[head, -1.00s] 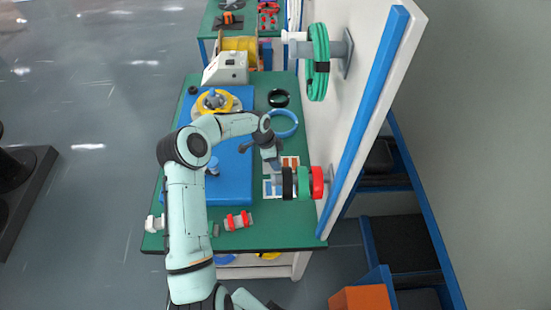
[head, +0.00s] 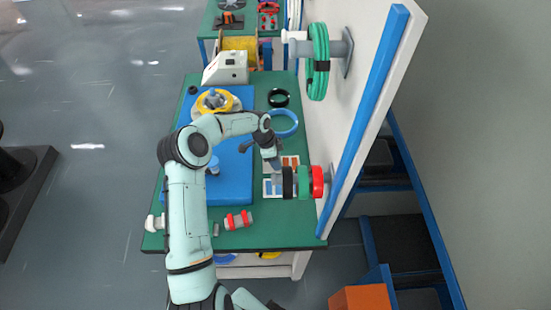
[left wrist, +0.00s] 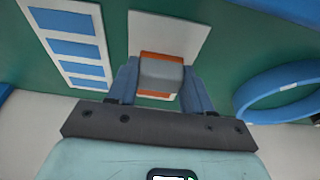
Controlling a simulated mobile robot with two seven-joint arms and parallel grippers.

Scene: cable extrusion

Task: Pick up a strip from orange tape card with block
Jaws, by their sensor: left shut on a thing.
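My left gripper (head: 275,165) is over the cards at the right of the green table. In the left wrist view the left gripper (left wrist: 162,85) is shut on a grey block (left wrist: 161,74). The block is over the orange tape card (left wrist: 168,32), a white card with orange tape showing around the block. Whether the block touches the tape cannot be told. In the head view the orange tape card (head: 291,160) is partly hidden by my gripper. My right gripper is not in view.
A white card with blue strips (left wrist: 75,45) lies left of the orange card in the wrist view. A blue ring (left wrist: 285,92) lies to the right. In the head view, green and red tape rolls (head: 304,183) on the wall panel stand close by the cards.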

